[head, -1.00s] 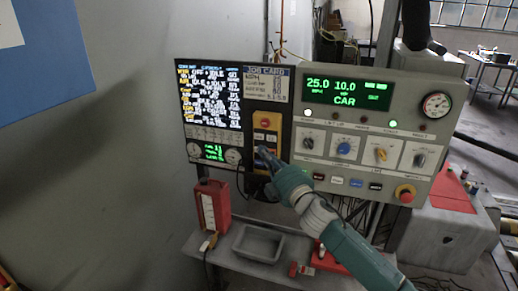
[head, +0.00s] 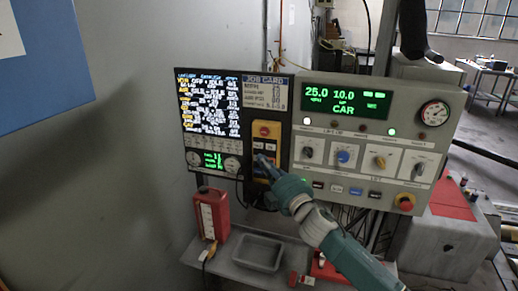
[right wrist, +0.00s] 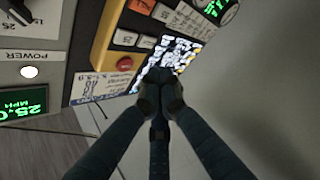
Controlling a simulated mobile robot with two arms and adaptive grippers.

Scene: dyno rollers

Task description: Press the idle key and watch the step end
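The yellow key box (head: 264,131) hangs between the dark screen board and the grey console. It has a red button on top and small white keys (head: 264,147) below; their labels are too small to read. My right gripper (head: 265,166) is at the lower part of this box and hides some of it. In the right wrist view its fingers (right wrist: 159,92) are together and hold nothing visible. The yellow box (right wrist: 112,38) with white keys (right wrist: 125,38) lies just beyond the fingertips there; contact cannot be told. My left gripper is not in view.
The lit text screen (head: 208,105) is left of the box. The grey console (head: 430,88) at right reads 25.0, 10.0 and CAR, with several knobs and a red stop button (head: 404,202). A red container (head: 211,215) and grey tray (head: 259,252) stand on the shelf below.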

